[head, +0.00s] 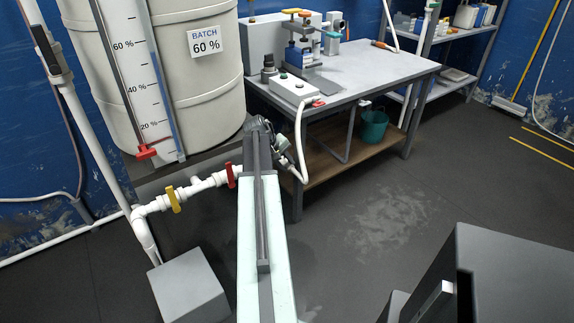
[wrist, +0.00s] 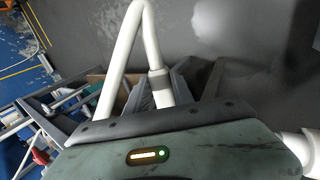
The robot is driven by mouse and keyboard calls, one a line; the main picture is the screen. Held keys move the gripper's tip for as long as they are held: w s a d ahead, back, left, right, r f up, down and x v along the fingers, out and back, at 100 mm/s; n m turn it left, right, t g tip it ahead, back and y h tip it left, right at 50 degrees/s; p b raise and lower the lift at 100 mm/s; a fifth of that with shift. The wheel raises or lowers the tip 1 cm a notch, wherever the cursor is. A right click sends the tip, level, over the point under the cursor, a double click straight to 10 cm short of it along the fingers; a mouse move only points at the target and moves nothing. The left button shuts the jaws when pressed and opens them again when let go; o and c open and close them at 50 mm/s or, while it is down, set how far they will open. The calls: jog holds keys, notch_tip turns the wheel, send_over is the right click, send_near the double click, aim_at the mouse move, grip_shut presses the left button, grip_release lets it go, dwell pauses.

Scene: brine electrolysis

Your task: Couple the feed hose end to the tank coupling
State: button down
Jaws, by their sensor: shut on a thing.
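The white feed hose (head: 300,140) runs from the worktable edge down in a loop to my gripper (head: 282,153), beside the tank's lower right side. In the wrist view my gripper (wrist: 176,92) is shut on the hose end, with the white hose (wrist: 127,50) bending up and over from between the fingers. The tank (head: 205,85) is cream and labelled 60 %. White pipework (head: 205,183) with a yellow and a red valve handle leads from its base toward my arm. A white pipe part (wrist: 295,145) shows at the right edge of the wrist view. My arm hides the tank coupling.
The worktable (head: 400,65) stands right of the tank with devices on top and a green bucket (head: 374,127) on its lower shelf. A grey block (head: 188,288) sits on the floor at lower left.

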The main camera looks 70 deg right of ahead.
jog(key=shift+w, duration=0.1)
dwell(0.3)
jog(key=c, duration=1)
grip_release()
jog(key=shift+r, duration=0.1)
jog(key=p+v, duration=0.6)
jog(key=v, duration=0.1)
jog(key=shift+a+r+p, duration=0.2)
jog(key=shift+r+p, duration=0.05)
jog(key=shift+p, duration=0.15)
jog(key=shift+w, duration=0.1)
